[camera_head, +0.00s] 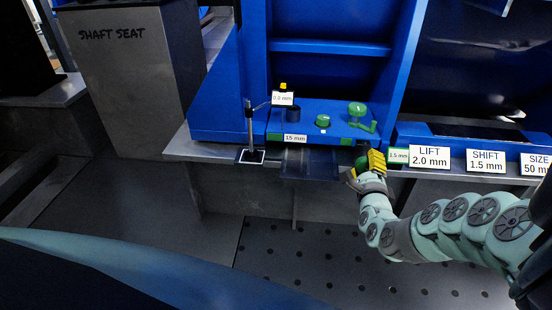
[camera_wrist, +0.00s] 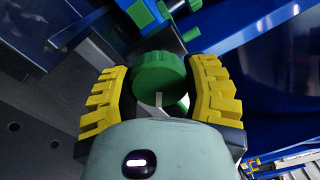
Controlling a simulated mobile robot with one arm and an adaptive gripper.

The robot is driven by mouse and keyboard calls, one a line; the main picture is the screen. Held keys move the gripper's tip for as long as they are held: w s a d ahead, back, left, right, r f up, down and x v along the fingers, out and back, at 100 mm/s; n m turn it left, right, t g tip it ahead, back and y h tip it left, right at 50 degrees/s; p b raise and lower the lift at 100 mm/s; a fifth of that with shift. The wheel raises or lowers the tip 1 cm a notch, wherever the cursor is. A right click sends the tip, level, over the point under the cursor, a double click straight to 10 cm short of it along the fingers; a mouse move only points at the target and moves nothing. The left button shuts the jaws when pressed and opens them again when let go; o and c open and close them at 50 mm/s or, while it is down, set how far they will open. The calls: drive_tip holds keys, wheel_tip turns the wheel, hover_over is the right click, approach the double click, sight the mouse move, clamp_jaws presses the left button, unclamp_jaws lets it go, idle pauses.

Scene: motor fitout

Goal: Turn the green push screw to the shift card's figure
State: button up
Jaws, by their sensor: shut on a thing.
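My gripper (camera_head: 370,165) is at the front right of the blue machine base, with its yellow fingers shut on the green push screw. In the wrist view, the round green head of the push screw (camera_wrist: 160,74) sits between the fingers, with a pale mark at its lower edge. In the head view the push screw (camera_head: 361,162) is partly hidden by the fingers. A green-edged tag (camera_head: 398,156) just right of my gripper appears to read 1.5 mm. The shift card (camera_head: 486,161) reads SHIFT 1.5 mm.
A LIFT 2.0 mm card (camera_head: 429,157) and a partly cut-off SIZE card (camera_head: 536,164) flank the shift card. A gauge stand (camera_head: 250,132) stands left, near a tag (camera_head: 283,98) seeming to read 0.0 mm. Green knobs (camera_head: 323,121) sit on the blue base.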

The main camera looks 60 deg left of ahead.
drive_tip(key=shift+m, duration=0.6)
drive_tip(key=o, duration=1.2)
